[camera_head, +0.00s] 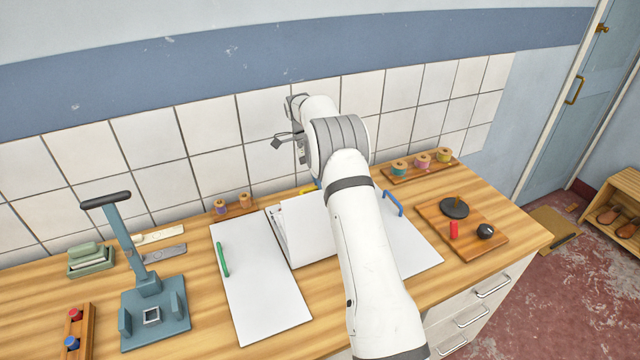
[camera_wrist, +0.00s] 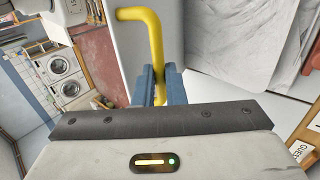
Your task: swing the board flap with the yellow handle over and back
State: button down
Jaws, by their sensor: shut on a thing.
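The yellow handle (camera_wrist: 156,42) is bent and runs down between my fingers in the wrist view. My gripper (camera_wrist: 158,80) is shut on it with its blue fingers. In the head view only a bit of the yellow handle (camera_head: 307,189) shows behind the arm. The white board flap (camera_head: 305,228) stands tilted up off the worktop, between the left and right white boards. My arm hides its right part and most of my gripper.
A white board (camera_head: 265,300) with a green handle (camera_head: 223,259) lies left, another (camera_head: 418,250) with a blue handle (camera_head: 393,203) right. A blue-grey press (camera_head: 155,310) stands at left. A wooden tray (camera_head: 460,232) with a red piece and black knob lies right. Spools line the tiled wall.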

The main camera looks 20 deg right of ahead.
jog(key=shift+w+f+g, duration=0.3)
jog(key=shift+w+f, duration=0.25)
jog(key=shift+f, duration=0.2)
jog(key=shift+d, duration=0.1)
jog(key=c, duration=1.7)
grip_release()
jog(key=shift+w+d, duration=0.1)
jog(key=shift+w, duration=0.05)
jog(key=shift+o, duration=1.1)
jog(key=shift+r, duration=0.2)
jog(key=shift+r, duration=0.1)
